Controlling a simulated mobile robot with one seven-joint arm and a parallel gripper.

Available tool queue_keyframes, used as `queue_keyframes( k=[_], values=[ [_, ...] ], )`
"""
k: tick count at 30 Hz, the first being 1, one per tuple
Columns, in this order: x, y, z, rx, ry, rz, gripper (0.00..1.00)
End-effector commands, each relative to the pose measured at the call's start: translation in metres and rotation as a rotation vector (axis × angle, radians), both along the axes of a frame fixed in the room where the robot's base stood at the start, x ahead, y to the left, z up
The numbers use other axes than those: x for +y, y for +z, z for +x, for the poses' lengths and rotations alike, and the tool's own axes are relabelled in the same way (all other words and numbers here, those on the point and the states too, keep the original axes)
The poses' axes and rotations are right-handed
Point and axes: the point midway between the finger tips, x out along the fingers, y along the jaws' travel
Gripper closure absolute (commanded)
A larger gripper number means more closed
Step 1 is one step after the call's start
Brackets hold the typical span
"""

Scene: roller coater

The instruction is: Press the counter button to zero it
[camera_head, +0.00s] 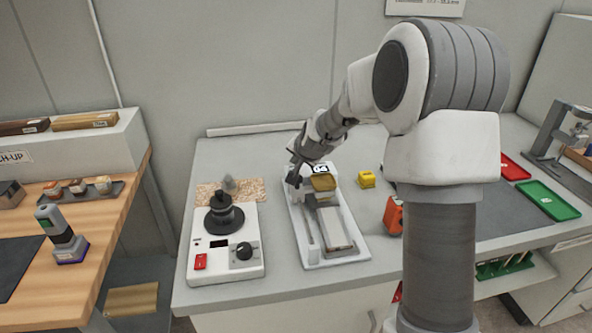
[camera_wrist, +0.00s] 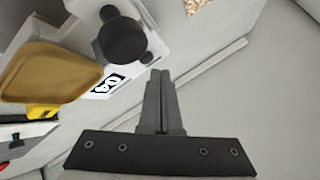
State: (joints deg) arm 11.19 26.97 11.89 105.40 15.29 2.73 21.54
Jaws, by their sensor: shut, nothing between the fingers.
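The roller coater (camera_head: 350,255) is a white machine on the grey bench, with a small black-and-white number display (camera_head: 320,169) at its back. The display also shows in the wrist view (camera_wrist: 107,86), turned and partly readable. A dark round knob (camera_wrist: 122,40) stands on the white body beside it. A smaller dark piece (camera_wrist: 147,57) sits near the fingertips; I cannot tell whether it is the counter button. My gripper (camera_wrist: 160,72) is shut and empty.
A tan tray (camera_head: 323,183) sits on the coater. A white device with a black spindle (camera_head: 224,215) stands to its left. Red and green trays (camera_head: 547,200) lie farther right.

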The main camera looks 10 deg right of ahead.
Motion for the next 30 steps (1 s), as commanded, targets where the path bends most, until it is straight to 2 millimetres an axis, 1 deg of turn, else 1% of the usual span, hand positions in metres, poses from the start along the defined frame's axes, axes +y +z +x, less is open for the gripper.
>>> queue_keyframes(
  k=[19, 27, 30],
  values=[
    [0.0001, -0.0005, 0.0000, 0.000, 0.000, 0.000, 1.00],
    [-0.0001, -0.0089, 0.0001, -0.001, -0.001, 0.000, 1.00],
    [-0.0001, -0.0091, 0.0001, -0.001, -0.001, 0.000, 1.00]
  ],
)
